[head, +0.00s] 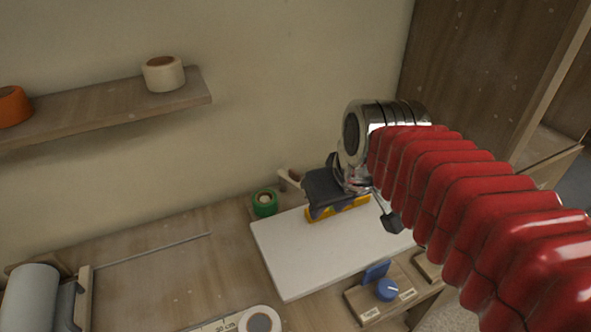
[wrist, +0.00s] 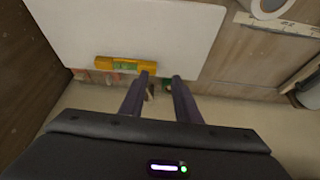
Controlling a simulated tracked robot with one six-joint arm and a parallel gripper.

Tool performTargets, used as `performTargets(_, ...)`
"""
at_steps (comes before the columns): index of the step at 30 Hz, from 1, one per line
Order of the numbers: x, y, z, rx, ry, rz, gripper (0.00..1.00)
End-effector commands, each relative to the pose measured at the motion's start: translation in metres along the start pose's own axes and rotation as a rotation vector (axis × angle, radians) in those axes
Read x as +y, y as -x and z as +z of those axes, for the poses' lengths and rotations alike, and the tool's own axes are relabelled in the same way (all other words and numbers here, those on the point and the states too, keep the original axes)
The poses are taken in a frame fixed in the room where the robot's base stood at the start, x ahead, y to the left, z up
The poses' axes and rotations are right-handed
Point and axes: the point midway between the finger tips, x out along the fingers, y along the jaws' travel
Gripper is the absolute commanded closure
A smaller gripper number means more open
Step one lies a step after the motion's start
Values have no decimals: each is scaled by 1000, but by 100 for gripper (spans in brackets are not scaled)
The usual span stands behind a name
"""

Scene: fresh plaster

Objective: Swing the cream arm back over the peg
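A small cream piece (head: 290,178), which looks like the cream arm, stands at the back of the bench by the wall, partly behind my gripper in the head view. A green roll (head: 265,203) with a pale centre is just left of it; I cannot tell whether a peg stands there. In the wrist view my gripper (wrist: 161,77) is open, its two dark fingers apart with nothing held. A bit of the green roll (wrist: 167,85) shows between the fingers. A small pale piece beside it is mostly hidden. The peg is not clearly seen.
A white board (head: 285,255) lies on the bench with a yellow level (wrist: 126,64) near its back edge, close to my fingers. A blue knob (head: 387,290) stands in front. A shelf (head: 110,108) holds a cream roll (head: 163,74) and an orange roll (head: 13,106).

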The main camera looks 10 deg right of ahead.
Motion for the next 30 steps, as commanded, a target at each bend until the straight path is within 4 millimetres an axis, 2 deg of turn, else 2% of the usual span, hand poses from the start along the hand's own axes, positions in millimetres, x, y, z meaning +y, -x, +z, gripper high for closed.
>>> performTargets(3, 6, -6, -28, -17, 47, -20, 70)
performTargets(11, 19, -25, -85, -40, 155, -70, 70)
performTargets(21, 42, -68, -153, -54, 297, -142, 70)
performTargets(27, 56, -96, -183, -51, 368, -180, 70)
performTargets(30, 60, -104, -191, -49, 390, -191, 70)
